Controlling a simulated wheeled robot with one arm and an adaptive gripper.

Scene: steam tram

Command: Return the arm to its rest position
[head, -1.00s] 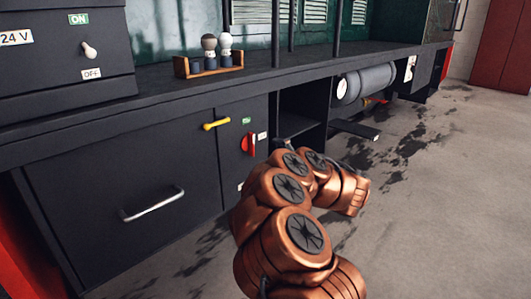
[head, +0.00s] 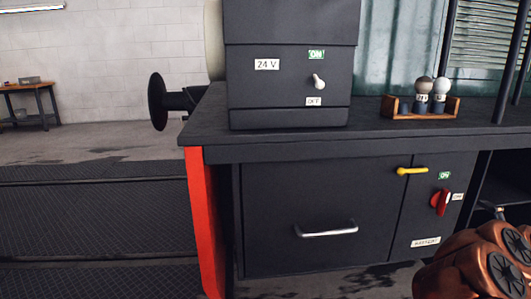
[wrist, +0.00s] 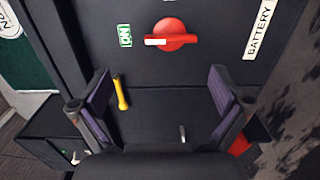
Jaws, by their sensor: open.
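My arm, in copper-coloured links, shows at the lower right corner of the head view. My gripper (wrist: 162,105) shows in the wrist view with its two dark, purple-padded fingers spread wide and nothing between them. It faces the dark cabinet front with the red rotary switch (wrist: 171,36), a green ON label (wrist: 125,36) and a BATTERY label (wrist: 261,28). The red switch (head: 440,202) also shows at the right of the head view. The yellow handle (wrist: 121,93) appears beside the left finger; whether they touch I cannot tell.
A dark control box (head: 290,85) marked 24 V and a wooden rack (head: 421,109) with two bulbs stand on the dark ledge (head: 215,128). A silver drawer handle (head: 326,231) sticks out below. A red post (head: 203,225) edges the cabinet. Open floor (head: 95,145) lies at left.

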